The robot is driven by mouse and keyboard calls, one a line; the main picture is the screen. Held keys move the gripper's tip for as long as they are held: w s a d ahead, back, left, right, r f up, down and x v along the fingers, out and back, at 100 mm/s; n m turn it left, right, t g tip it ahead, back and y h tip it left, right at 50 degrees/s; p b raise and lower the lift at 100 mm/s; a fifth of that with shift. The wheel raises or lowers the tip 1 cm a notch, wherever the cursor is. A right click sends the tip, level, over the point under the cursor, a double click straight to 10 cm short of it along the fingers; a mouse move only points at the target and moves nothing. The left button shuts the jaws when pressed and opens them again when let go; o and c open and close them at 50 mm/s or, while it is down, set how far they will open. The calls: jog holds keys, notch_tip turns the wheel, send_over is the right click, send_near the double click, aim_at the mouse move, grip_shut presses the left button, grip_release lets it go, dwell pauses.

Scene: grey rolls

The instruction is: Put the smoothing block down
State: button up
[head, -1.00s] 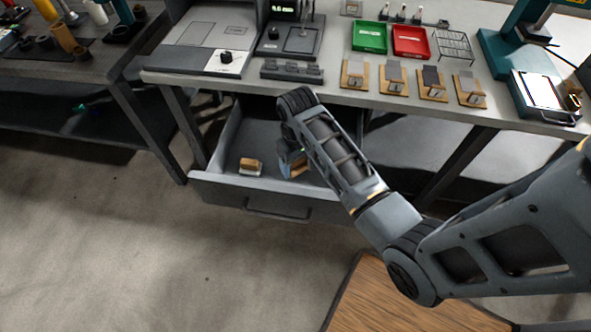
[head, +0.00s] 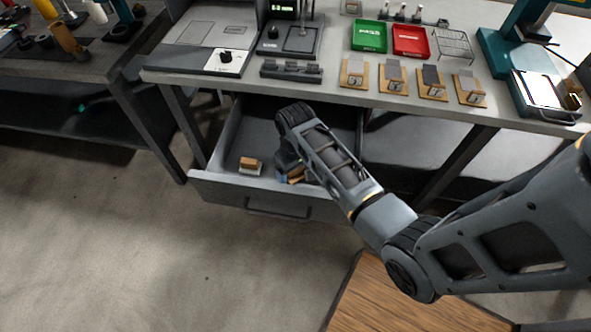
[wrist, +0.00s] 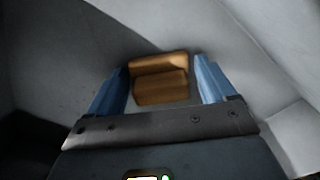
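A wooden-topped block (wrist: 161,80) with a pale base lies in the open grey drawer (head: 225,185). It is between the two blue fingers of my gripper (wrist: 162,82), and narrow gaps show beside it, so the fingers look open. In the head view my gripper (head: 290,172) is low in the drawer's right part, and the block's orange wood (head: 297,174) shows only partly beside it. A second wooden block on a white base (head: 250,165) sits to the left in the drawer.
The bench top (head: 330,92) overhangs the back of the drawer. It holds several wooden stands, a green tray (head: 370,37) and a red tray (head: 411,41). Drawer walls are close around my gripper. Drawer floor is clear behind the left block.

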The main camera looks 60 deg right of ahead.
jog(key=shift+o, duration=0.7)
notch_tip(320, 180, up, 12)
jog(key=shift+f+p, duration=0.25)
jog(key=shift+p, duration=0.05)
jog(key=shift+r, duration=0.4)
